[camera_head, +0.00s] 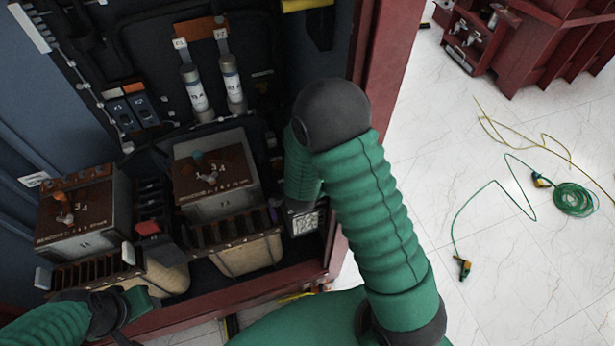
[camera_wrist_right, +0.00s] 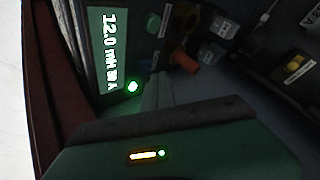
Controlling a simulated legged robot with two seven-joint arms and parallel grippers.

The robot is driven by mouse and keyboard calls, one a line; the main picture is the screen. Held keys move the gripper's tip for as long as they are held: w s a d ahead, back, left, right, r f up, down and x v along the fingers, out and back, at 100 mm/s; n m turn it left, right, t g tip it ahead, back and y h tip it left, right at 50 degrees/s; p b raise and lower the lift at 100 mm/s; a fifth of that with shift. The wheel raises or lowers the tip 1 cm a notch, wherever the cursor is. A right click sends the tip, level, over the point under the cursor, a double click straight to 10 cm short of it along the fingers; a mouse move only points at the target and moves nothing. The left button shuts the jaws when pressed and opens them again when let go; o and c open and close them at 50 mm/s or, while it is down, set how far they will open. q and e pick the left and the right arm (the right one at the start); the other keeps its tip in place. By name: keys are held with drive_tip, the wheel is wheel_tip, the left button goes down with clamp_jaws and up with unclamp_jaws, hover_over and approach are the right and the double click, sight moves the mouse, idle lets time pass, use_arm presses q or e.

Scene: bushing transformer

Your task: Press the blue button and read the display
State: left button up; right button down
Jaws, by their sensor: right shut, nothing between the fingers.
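The display (camera_wrist_right: 104,50) is a dark green panel in the right wrist view, lit with white characters turned sideways. They begin with "12.0"; the rest is hard to read. A small round light or button (camera_wrist_right: 132,87) glows whitish green beside its lower edge. A teal round knob or button (camera_wrist_right: 153,22) sits higher up; I cannot make out a clearly blue one. My right gripper (camera_wrist_right: 160,80) is shut and empty, its tips close to the panel; contact cannot be told. In the head view my right arm hides it. My left gripper (camera_head: 124,308) is at the lower left, its fingers unclear.
An orange knob (camera_wrist_right: 187,55) and grey labelled blocks stand right of the fingertips. The red cabinet frame (camera_head: 385,60) borders the opening. Two transformer blocks (camera_head: 75,215) (camera_head: 215,175) fill the cabinet's front. Green cable (camera_head: 573,199) lies on the open white floor at right.

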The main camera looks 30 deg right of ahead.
drive_tip(key=shift+r+p, duration=2.2)
drive_tip(key=shift+r, duration=0.4)
drive_tip(key=shift+f, duration=0.1)
